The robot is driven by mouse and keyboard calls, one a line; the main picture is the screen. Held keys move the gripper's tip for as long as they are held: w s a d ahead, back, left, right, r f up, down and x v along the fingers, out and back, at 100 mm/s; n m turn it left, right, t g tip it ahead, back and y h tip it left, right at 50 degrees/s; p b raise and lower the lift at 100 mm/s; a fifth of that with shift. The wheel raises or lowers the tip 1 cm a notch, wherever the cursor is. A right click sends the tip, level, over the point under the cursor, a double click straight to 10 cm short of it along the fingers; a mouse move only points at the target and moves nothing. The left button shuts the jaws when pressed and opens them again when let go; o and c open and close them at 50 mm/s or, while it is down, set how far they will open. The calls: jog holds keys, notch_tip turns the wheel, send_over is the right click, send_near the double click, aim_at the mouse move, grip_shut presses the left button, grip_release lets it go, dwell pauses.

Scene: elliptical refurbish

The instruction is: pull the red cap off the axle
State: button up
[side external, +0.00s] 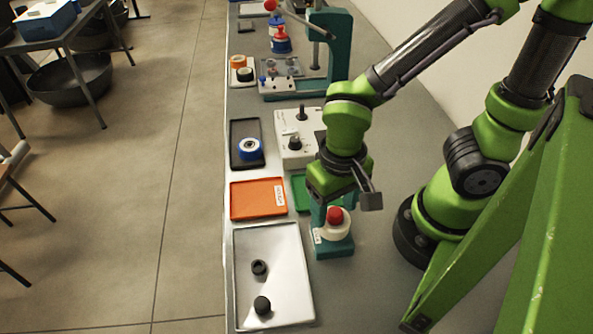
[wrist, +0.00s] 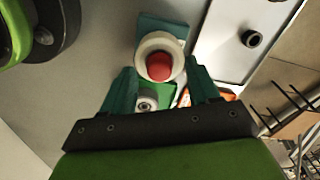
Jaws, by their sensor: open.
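The red cap (side external: 334,215) sits over the middle of a white wheel (side external: 322,233) on a teal stand (side external: 336,250). In the wrist view, the red cap (wrist: 159,68) pokes out from the white wheel (wrist: 148,44), with part of the teal stand (wrist: 150,22) behind. The axle is hidden. My gripper (side external: 336,205) is over the stand, close to the cap. In the wrist view, my gripper (wrist: 162,80) is open, with teal fingers apart, left and right of the cap's line. The cap shows just beyond the gap, and I cannot tell whether either finger touches it.
A metal tray (side external: 290,285) with two black caps (side external: 260,267) lies in front. An orange tray (side external: 257,198), a green tray (side external: 299,192) and a white control box (side external: 290,152) stand behind. A black tray (side external: 238,130) holds a blue-rimmed wheel (side external: 250,150).

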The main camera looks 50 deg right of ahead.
grip_shut()
dwell(0.5)
